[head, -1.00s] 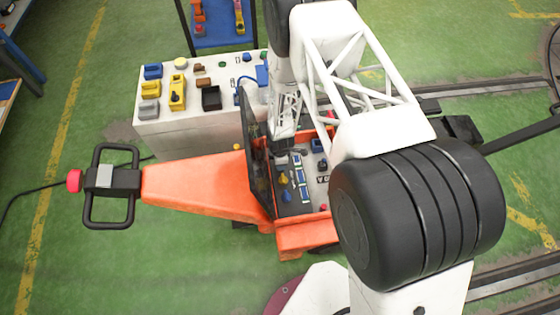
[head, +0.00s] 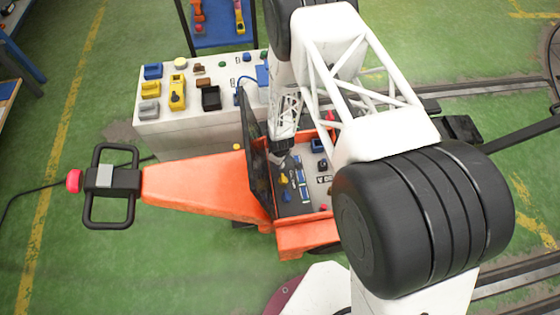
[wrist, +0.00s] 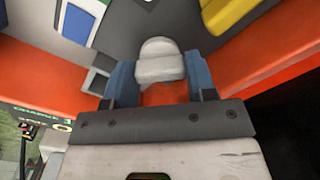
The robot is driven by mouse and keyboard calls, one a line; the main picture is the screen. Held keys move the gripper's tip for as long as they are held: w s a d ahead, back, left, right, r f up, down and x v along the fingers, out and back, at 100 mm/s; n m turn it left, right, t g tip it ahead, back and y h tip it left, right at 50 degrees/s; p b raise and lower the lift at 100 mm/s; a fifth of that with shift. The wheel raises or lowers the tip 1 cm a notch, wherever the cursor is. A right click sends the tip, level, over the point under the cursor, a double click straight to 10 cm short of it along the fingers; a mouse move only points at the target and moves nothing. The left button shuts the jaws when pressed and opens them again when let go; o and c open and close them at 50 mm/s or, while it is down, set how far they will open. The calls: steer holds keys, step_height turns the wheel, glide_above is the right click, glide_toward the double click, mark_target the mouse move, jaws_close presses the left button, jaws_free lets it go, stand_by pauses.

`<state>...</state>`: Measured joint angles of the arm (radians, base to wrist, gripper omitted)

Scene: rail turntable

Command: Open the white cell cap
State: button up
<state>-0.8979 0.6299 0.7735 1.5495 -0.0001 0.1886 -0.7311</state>
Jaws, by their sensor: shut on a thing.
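The white cell cap (wrist: 160,62) shows in the wrist view as a rounded, off-white knob between the two blue-grey fingers of my gripper (wrist: 161,80). The fingers are shut on its sides. In the head view my gripper (head: 281,158) points down into the open orange cart, close to its panel, and the cap cannot be made out there. The wrist view does not clearly show whether the cap is still seated.
The dark raised lid (head: 256,150) of the orange cart (head: 195,186) stands just left of my gripper. Yellow and blue knobs (head: 286,196) and a blue-white strip (head: 301,182) lie nearby. A white bench (head: 190,135) with colored parts stands behind.

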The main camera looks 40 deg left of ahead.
steer(key=shift+m, duration=0.3)
steer(key=o, duration=0.9)
steer(key=shift+o, duration=0.2)
steer(key=shift+r, duration=0.1)
steer(key=shift+r, duration=3.8)
